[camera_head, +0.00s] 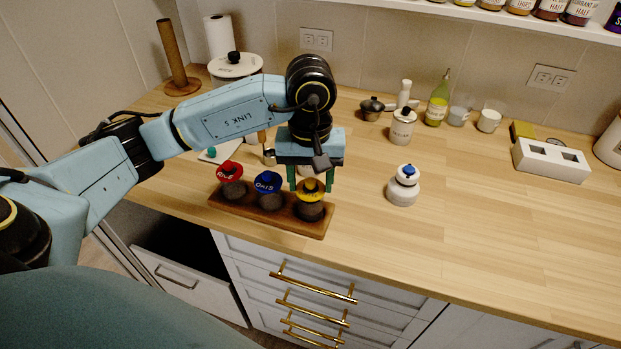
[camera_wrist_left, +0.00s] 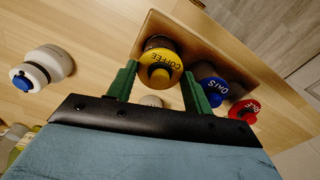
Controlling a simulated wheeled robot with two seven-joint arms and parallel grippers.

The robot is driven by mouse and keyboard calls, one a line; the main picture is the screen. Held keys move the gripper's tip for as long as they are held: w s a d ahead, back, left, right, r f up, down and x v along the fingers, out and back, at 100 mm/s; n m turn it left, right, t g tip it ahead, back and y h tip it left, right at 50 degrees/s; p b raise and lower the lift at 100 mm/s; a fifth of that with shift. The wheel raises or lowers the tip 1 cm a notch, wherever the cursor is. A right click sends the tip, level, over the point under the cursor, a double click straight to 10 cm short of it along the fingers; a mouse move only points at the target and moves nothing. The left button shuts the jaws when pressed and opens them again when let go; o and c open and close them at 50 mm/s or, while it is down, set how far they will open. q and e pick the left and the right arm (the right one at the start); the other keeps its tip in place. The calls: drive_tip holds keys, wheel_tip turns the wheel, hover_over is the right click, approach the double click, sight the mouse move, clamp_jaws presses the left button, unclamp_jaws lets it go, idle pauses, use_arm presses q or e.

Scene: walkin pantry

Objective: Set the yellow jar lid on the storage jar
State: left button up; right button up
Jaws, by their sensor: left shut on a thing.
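In the left wrist view the lid (camera_wrist_left: 160,62) sits between the two green fingers, over the dark jar. My left gripper (camera_head: 312,180) is shut on the lid from above. Lid and jar look lined up, but I cannot tell whether the lid rests fully on the rim. My right gripper is not in view.
Jars with a blue lid (camera_head: 267,183) and a red lid (camera_head: 229,170) stand on the wooden tray (camera_head: 233,207) to the left. A white bottle (camera_head: 403,186) stands to the right. A white block (camera_head: 549,160) is further right. The right counter front is clear.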

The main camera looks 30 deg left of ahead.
use_arm(q)
drive_tip(key=shift+f+b, duration=0.45)
drive_tip(key=shift+b, duration=0.1)
idle(0.6)
drive_tip(key=o, duration=1.5)
drive_tip(key=shift+r, duration=0.1)
drive_tip(key=shift+r+p, duration=1.8)
drive_tip(key=shift+r, duration=1.65)
